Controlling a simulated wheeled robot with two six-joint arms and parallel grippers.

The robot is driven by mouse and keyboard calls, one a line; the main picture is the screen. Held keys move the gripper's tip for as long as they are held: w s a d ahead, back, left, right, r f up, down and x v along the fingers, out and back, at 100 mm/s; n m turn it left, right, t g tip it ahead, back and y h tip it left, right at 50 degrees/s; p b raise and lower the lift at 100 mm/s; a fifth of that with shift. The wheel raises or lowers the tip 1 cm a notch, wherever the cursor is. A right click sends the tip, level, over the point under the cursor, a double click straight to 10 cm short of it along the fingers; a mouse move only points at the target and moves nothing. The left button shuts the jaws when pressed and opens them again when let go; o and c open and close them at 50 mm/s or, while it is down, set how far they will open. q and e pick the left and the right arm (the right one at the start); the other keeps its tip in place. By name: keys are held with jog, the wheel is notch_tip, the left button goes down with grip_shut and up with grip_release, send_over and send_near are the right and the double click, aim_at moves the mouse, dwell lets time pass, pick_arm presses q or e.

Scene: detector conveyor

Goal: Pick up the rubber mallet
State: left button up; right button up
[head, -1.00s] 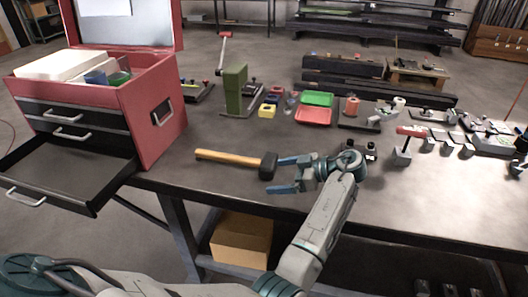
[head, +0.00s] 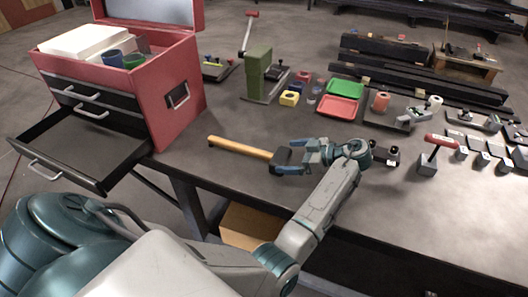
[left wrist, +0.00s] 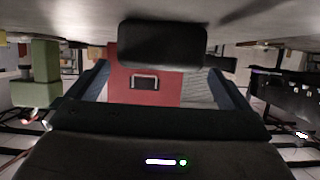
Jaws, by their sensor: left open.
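The rubber mallet lies on the dark workbench, its wooden handle (head: 240,149) pointing left and its black head (head: 282,156) at the right end. My left gripper (head: 288,158) is open at the mallet's head, with its blue fingers on either side. In the left wrist view the black head (left wrist: 162,45) shows in the gap between the two fingers, which reach along its left and right. Whether the fingers touch it I cannot tell. The right gripper is not in view.
A red toolbox (head: 186,115) with an open drawer (head: 75,150) stands left of the mallet. A green press (head: 256,75), a green tray (head: 345,89) and a red tray (head: 338,107) stand behind. A red-handled tool (head: 436,142) stands to the right. The bench between them is clear.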

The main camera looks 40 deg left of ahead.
aim_at(281, 155)
pick_arm(q)
jog(key=p+x, duration=0.1)
jog(key=x, duration=0.2)
jog(key=shift+s+a, duration=0.1)
jog(key=shift+a, duration=0.35)
jog(key=shift+f, duration=0.1)
jog(key=shift+c, duration=1.3)
jog(key=c, duration=0.7)
jog(key=shift+c, duration=0.7)
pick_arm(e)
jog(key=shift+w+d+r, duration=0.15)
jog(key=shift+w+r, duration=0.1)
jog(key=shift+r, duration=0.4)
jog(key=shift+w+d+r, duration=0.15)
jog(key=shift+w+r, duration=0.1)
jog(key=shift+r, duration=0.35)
